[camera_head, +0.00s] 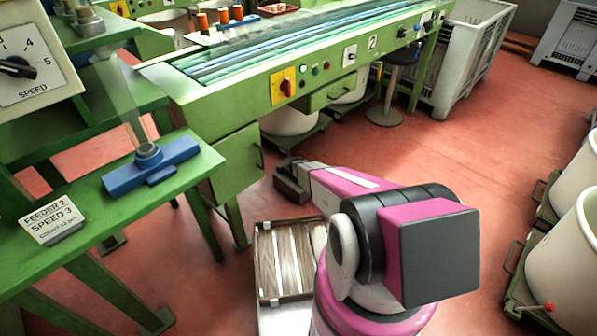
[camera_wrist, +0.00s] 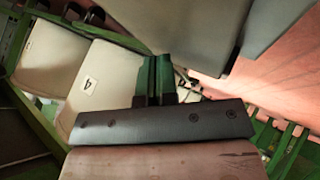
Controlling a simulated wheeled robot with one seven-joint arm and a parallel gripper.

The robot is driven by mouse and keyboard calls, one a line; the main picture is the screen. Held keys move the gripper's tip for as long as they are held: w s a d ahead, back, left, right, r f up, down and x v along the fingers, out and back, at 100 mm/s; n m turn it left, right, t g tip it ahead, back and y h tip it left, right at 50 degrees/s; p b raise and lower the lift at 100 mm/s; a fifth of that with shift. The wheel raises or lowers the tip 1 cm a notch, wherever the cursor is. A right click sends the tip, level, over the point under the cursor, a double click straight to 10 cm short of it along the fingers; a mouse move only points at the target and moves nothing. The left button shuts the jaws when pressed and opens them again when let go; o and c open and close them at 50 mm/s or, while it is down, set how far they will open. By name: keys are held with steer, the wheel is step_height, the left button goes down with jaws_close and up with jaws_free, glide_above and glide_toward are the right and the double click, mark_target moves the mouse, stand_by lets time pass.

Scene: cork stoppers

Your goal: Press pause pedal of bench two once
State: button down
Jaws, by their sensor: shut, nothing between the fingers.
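Bench two (camera_head: 300,62) is the long green bench with a belt top at the top of the head view. A plate with the number 2 (camera_head: 372,43) is on its front. I cannot make out a pause pedal in either view.
A yellow panel with a red switch (camera_head: 283,86) is on the bench front. A stool (camera_head: 384,115) stands beneath. A green side table (camera_head: 100,215) is at left; cream tubs (camera_head: 565,250) stand at right. The red floor (camera_head: 450,170) between is open.

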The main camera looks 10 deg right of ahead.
steer(key=shift+r, duration=0.45)
steer(key=shift+r, duration=2.55)
steer(key=shift+s+r, duration=0.1)
steer(key=shift+r, duration=0.05)
steer(key=s+d+r+m+g+h, duration=0.1)
steer(key=s+d+r+m+g, duration=0.1)
steer(key=s+r, duration=0.55)
steer(key=s+d+r+m+g, duration=0.2)
steer(key=s+r, duration=0.4)
steer(key=r, duration=0.2)
steer(key=s+a+r+m+g+y, duration=0.1)
steer(key=s+r+g, duration=0.1)
steer(key=s+r, duration=0.6)
steer(key=s+a+r+m+g+y, duration=0.1)
steer(key=s+a+r+g+y, duration=0.1)
steer(key=s+r, duration=0.6)
steer(key=s+g, duration=0.1)
steer(key=s, duration=0.6)
steer(key=shift+s+a+m, duration=0.2)
steer(key=shift+a+m, duration=0.05)
steer(key=shift+m, duration=0.05)
